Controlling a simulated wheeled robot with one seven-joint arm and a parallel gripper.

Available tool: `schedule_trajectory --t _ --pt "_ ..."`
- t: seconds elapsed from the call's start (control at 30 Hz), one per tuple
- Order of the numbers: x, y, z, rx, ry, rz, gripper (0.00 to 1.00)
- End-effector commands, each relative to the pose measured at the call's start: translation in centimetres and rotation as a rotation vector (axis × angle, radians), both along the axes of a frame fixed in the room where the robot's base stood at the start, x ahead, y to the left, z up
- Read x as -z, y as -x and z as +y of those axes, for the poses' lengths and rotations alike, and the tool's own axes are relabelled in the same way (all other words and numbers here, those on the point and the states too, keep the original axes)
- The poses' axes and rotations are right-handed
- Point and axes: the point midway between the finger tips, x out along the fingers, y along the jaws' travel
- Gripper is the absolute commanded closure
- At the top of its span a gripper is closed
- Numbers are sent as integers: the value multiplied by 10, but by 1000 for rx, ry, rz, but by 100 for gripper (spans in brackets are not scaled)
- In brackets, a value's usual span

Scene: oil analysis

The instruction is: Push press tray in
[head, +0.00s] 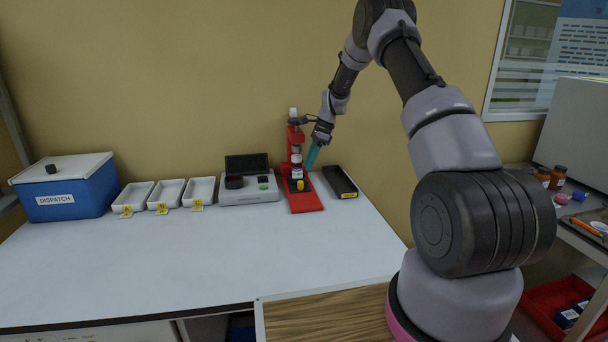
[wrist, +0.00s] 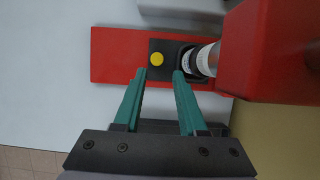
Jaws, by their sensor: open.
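The red press (head: 297,157) stands at the back of the white table. Its tray (head: 293,185) is a dark sliding piece with a yellow knob (head: 300,185) on the red base. In the wrist view the tray (wrist: 160,72) shows with the yellow knob (wrist: 157,59) and a white-labelled bottle (wrist: 207,59) beside it, under the red press body (wrist: 283,50). My gripper (head: 309,166) is at the right side of the press. In the wrist view my gripper (wrist: 159,76) is open, its teal fingers apart and empty, with the tips close to the tray. Contact cannot be told.
A black tray with a yellow label (head: 340,181) lies right of the press. A grey device (head: 248,188) stands to its left, then several white trays (head: 168,193) and a blue dispatch box (head: 66,188). The front of the table (head: 220,255) is clear.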

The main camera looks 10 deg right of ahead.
Motion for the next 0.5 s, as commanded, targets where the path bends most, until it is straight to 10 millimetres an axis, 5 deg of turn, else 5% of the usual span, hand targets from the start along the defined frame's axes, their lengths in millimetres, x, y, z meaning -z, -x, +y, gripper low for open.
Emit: schedule_trajectory --t 0.2,0.5 --pt "-29 0 -13 1 1 -2 59" --pt "-37 0 -15 0 0 0 59"
